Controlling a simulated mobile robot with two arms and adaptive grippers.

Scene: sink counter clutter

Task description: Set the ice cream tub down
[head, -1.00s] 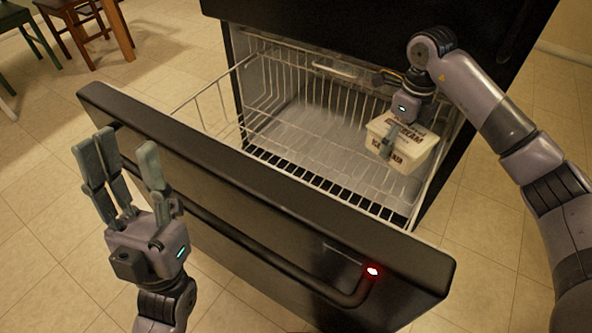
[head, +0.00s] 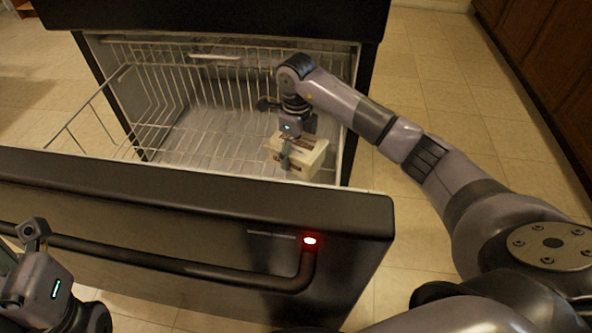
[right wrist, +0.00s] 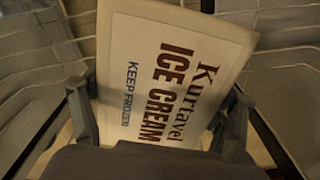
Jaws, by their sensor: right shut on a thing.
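The ice cream tub (head: 308,160) is a cream-coloured box with dark lettering, at the right side of the open freezer drawer's wire basket. Its lid reads "Kurtavel ICE CREAM KEEP FROZEN" in the right wrist view (right wrist: 165,75). My right gripper (head: 286,152) reaches down over the tub and is shut on it; fingers flank the tub on both sides in the wrist view. Whether the tub's underside touches the basket floor cannot be told. My left gripper's hand (head: 35,270) is at the lower left edge, its fingers not clearly shown.
The wire basket (head: 165,130) is otherwise empty, with free floor left of the tub. The black drawer front (head: 180,205) with its bar handle stands between me and the basket. A red light (head: 310,240) glows on it. Wooden cabinets (head: 545,60) stand at the right.

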